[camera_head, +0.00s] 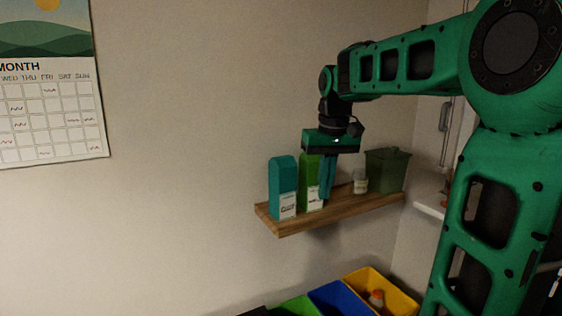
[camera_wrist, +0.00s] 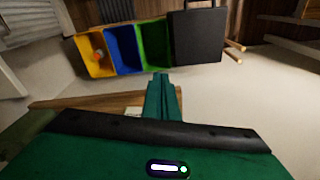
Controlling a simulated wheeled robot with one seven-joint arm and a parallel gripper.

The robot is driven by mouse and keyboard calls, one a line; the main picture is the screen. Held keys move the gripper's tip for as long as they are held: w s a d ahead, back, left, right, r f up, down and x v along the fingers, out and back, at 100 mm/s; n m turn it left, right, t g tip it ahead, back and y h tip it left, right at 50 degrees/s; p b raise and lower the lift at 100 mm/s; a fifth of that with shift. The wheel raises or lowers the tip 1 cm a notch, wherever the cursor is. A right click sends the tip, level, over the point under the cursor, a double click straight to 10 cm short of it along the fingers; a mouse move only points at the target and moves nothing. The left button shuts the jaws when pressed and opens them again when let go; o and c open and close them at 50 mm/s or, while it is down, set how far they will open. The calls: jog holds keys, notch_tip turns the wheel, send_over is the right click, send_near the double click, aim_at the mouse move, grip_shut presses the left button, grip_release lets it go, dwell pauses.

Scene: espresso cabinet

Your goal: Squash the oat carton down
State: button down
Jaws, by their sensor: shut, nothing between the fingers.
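Two upright cartons stand on a wooden shelf (camera_head: 330,209): a teal one (camera_head: 283,190) at the left and a green one (camera_head: 308,188) beside it. Both have pale labels with small dark lettering that I cannot read, so I cannot tell which is the oat carton. Both look full height. My gripper (camera_head: 326,194) points down just right of the green carton and partly overlaps it in the picture; I cannot tell whether they touch. Its fingers are together and empty. They also show in the wrist view (camera_wrist: 163,80), where neither carton can be made out.
A small pale jar (camera_head: 360,183) and a dark green tub (camera_head: 386,171) stand on the shelf right of my gripper. Below are green (camera_head: 297,307), blue (camera_head: 340,297) and yellow (camera_head: 366,278) bins; the yellow one holds an orange-topped item. The wall left of the cartons is clear up to a calendar (camera_head: 55,110).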

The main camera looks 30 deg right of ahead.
jog(key=w+r+n, duration=0.2)
jog(key=w+r, duration=0.4)
jog(key=w, duration=0.3)
jog(key=w+r+n+t, duration=0.1)
jog(key=w+r+n, duration=0.1)
jog(key=w+r, duration=0.4)
jog(key=w, duration=0.4)
jog(key=shift+r, duration=0.3)
jog(key=shift+f, duration=0.1)
send_over(289, 178)
jog(key=w, duration=0.3)
jog(key=shift+s+a+f, duration=0.1)
jog(key=shift+s+f, duration=0.05)
jog(key=shift+f, duration=1.5)
jog(key=shift+s+a+f, duration=0.1)
jog(key=shift+f, duration=1.55)
jog(key=shift+s+x, duration=0.3)
jog(key=shift+x, duration=1.15)
jog(key=shift+s+x, duration=0.3)
jog(key=shift+x, duration=1.1)
jog(key=shift+s+x, duration=0.3)
jog(key=shift+x, duration=1.15)
jog(key=shift+s+r, duration=0.25)
jog(key=shift+s, duration=0.5)
jog(key=shift+s+r, duration=0.25)
jog(key=shift+s, duration=0.55)
jog(key=shift+d, duration=0.1)
